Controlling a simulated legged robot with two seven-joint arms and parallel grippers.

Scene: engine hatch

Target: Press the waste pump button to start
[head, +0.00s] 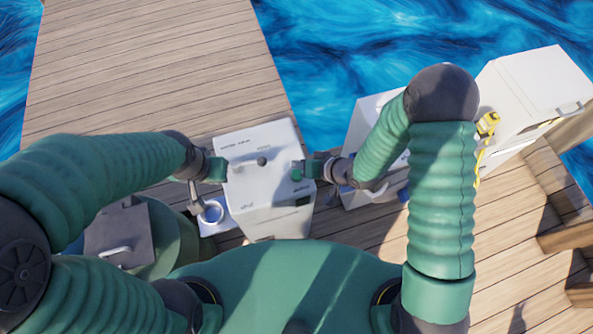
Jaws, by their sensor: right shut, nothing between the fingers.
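The waste pump (258,190) is a pale box with small dark lettering on its top, in the middle of the head view. A dark round knob (262,160) sits on its upper face. A small green spot (296,175), which looks like a button, shows at the box's right side. My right gripper (304,168) is shut and empty, with its tip right beside the green spot; I cannot tell whether they touch. My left gripper (216,169) is at the box's left edge, and its fingers are too small to read.
A pale ring-shaped fitting (211,213) is left of the box. A white cabinet (535,90) and a yellow object (487,124) stand at the right. Wooden steps (570,215) are at the far right. The plank deck (150,70) is clear at the upper left, with water beyond its edges.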

